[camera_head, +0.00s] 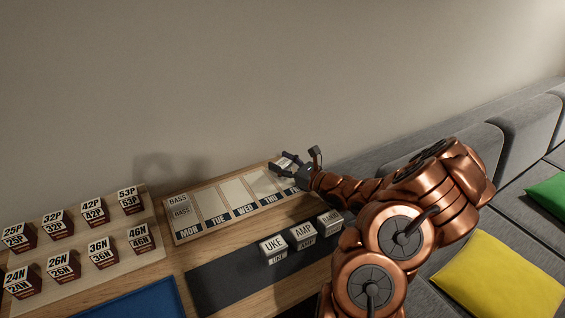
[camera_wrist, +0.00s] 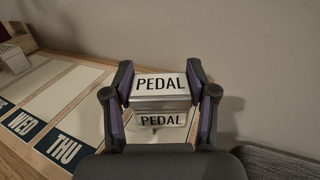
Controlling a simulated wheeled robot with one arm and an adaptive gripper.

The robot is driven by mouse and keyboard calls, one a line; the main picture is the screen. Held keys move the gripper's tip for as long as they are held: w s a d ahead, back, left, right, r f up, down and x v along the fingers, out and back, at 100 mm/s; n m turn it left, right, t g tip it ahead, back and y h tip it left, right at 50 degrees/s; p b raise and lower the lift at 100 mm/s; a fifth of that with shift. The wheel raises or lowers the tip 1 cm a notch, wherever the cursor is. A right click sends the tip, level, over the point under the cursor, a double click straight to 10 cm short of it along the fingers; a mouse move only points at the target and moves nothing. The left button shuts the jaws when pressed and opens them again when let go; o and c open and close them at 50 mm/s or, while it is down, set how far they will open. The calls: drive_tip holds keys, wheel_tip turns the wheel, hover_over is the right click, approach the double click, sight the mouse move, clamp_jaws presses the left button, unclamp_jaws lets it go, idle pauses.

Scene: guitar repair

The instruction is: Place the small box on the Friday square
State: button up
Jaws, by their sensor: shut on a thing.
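The small silver box marked PEDAL (camera_wrist: 160,88) is between my fingers in the wrist view, its label facing up and repeated on the side. My gripper (camera_wrist: 160,95) is shut on it. In the head view my gripper (camera_head: 291,164) is over the far right end of the weekday board (camera_head: 212,233), and the box (camera_head: 284,162) shows small between the fingers. The Friday square is mostly hidden by my gripper and the box. The Thursday label (camera_wrist: 65,150) shows at lower left in the wrist view. I cannot tell whether the box touches the board.
A BASS box (camera_head: 180,211) stands on the Monday square; Tuesday to Thursday look empty. UKE (camera_head: 274,258), AMP (camera_head: 305,240) and a third box (camera_head: 329,223) stand on a dark mat (camera_head: 225,283) in front. Several numbered boxes (camera_head: 96,251) stand at left. A wall rises behind.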

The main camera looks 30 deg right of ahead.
drive_tip(key=shift+f, duration=0.1)
drive_tip(key=o, duration=1.2)
drive_tip(key=shift+b+v, duration=0.55)
drive_tip(key=shift+v, duration=5.45)
